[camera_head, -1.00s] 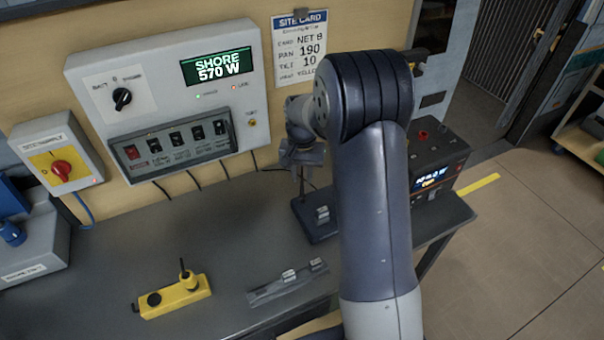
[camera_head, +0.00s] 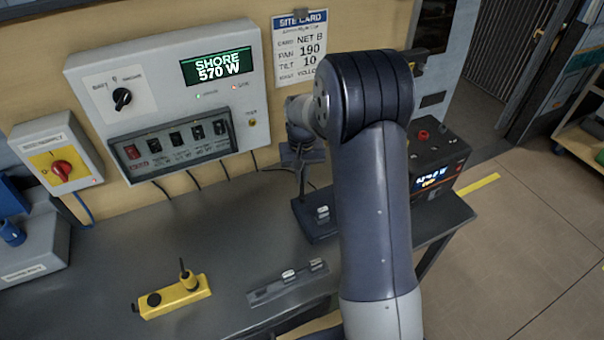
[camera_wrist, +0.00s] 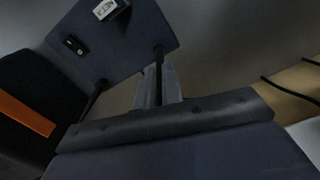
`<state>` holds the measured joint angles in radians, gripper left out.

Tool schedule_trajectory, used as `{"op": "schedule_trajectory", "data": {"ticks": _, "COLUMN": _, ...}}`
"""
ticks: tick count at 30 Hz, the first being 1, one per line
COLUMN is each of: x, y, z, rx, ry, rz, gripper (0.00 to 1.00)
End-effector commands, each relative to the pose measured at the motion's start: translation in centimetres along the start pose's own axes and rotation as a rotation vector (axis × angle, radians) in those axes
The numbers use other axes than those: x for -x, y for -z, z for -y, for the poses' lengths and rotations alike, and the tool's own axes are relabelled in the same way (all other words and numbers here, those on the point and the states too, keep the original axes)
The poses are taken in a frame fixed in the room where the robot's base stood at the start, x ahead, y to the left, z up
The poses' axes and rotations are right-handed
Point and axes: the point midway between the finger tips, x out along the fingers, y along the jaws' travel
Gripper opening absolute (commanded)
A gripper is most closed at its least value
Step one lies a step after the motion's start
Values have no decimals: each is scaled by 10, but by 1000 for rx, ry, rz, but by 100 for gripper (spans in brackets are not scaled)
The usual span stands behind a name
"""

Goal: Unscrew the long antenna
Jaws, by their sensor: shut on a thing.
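My gripper (camera_head: 302,168) is at the back of the bench, partly hidden behind my arm. In the wrist view its grey fingers (camera_wrist: 157,92) are shut around a thin dark upright antenna (camera_wrist: 158,66). The antenna rises from a dark blue stand base (camera_wrist: 118,42); that base also shows in the head view (camera_head: 313,228). A second thin dark rod (camera_wrist: 97,95) stands left of the fingers at the base's edge. I cannot tell from these views which rod is longer. A yellow unit (camera_head: 182,298) with a short black antenna (camera_head: 184,273) lies at the front left.
A grey holder (camera_head: 286,287) with silver clips lies at the bench front. A dark box (camera_head: 436,150) with a lit display stands right of my arm. The power panel (camera_head: 165,100) is on the wall, with cables hanging below. The middle left of the bench is clear.

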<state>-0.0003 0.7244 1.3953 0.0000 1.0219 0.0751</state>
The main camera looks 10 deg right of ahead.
Motion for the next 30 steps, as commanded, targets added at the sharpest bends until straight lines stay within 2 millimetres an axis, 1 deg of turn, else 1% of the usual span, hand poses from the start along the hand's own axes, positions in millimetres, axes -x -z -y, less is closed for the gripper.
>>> {"op": "schedule_trajectory", "data": {"ticks": 3, "x": 0, "y": 0, "z": 0, "rx": 33, "ry": 0, "rz": 0, "gripper": 0}}
{"op": "schedule_trajectory", "data": {"ticks": 11, "x": 0, "y": 0, "z": 0, "rx": 38, "ry": 0, "rz": 0, "gripper": 0}}
{"op": "schedule_trajectory", "data": {"ticks": 14, "x": 0, "y": 0, "z": 0, "rx": 95, "ry": 0, "rz": 0, "gripper": 0}}
{"op": "schedule_trajectory", "data": {"ticks": 18, "x": 0, "y": 0, "z": 0, "rx": 243, "ry": 0, "rz": 0, "gripper": 0}}
{"op": "schedule_trajectory", "data": {"ticks": 22, "x": 0, "y": 0, "z": 0, "rx": 348, "ry": 0, "rz": 0, "gripper": 0}}
{"op": "schedule_trajectory", "data": {"ticks": 25, "x": 0, "y": 0, "z": 0, "rx": 380, "ry": 0, "rz": 0, "gripper": 0}}
{"op": "schedule_trajectory", "data": {"ticks": 30, "x": 0, "y": 0, "z": 0, "rx": 383, "ry": 0, "rz": 0, "gripper": 0}}
